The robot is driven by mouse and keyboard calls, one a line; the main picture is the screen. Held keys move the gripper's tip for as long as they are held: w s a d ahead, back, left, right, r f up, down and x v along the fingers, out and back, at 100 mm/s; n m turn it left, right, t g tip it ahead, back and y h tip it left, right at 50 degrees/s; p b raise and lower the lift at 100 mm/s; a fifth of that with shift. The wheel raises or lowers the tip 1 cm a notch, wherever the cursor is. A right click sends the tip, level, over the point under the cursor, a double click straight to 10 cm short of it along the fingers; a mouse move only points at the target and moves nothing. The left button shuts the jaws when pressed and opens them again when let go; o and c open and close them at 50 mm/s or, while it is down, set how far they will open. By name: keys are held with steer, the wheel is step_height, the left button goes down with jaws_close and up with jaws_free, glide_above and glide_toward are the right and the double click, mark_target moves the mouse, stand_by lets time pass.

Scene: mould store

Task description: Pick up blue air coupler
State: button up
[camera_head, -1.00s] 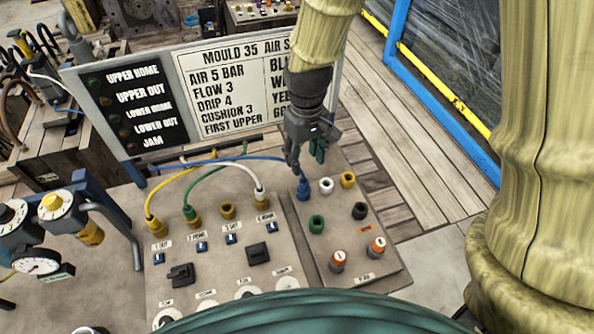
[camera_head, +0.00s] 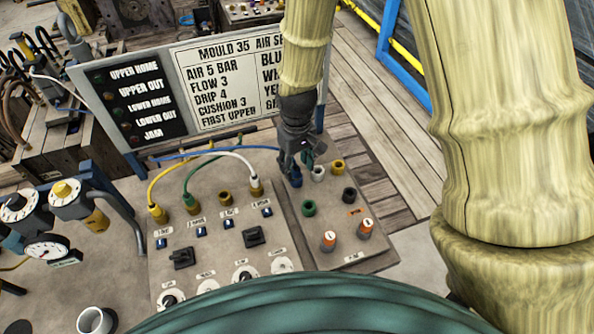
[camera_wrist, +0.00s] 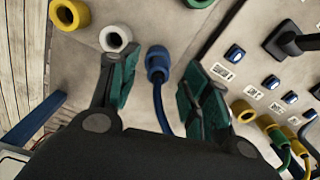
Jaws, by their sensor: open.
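The blue air coupler (camera_wrist: 157,64) shows in the wrist view between the green-padded fingers of my gripper (camera_wrist: 158,92). Its blue hose runs back from it toward the gripper's palm. My gripper is open, with a finger on each side of the coupler and visible space between. In the head view my gripper (camera_head: 301,168) is low over the far left part of the right-hand panel. The blue coupler (camera_head: 294,180) is there partly hidden behind the fingers. I cannot tell from the frames whether either finger touches it.
A white socket (camera_head: 317,173) and a yellow socket (camera_head: 338,167) sit close beside the gripper. A green socket (camera_head: 309,208) and a black one (camera_head: 349,195) are nearer. Yellow, green and white hoses rise from the left panel (camera_head: 216,262). A sign board (camera_head: 220,85) stands behind.

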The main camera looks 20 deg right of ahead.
mark_target(296, 167)
steer(key=shift+w+f, duration=0.25)
steer(key=shift+f, duration=0.25)
steer(key=shift+w+f, duration=0.25)
steer(key=shift+f, duration=0.25)
steer(key=shift+s+f+p, duration=0.35)
steer(key=shift+f+p, duration=0.1)
steer(key=shift+w+f, duration=0.2)
steer(key=shift+f, duration=0.05)
steer(key=shift+s+r, duration=0.1)
steer(key=shift+s, duration=0.05)
steer(key=c, duration=0.6)
jaws_close()
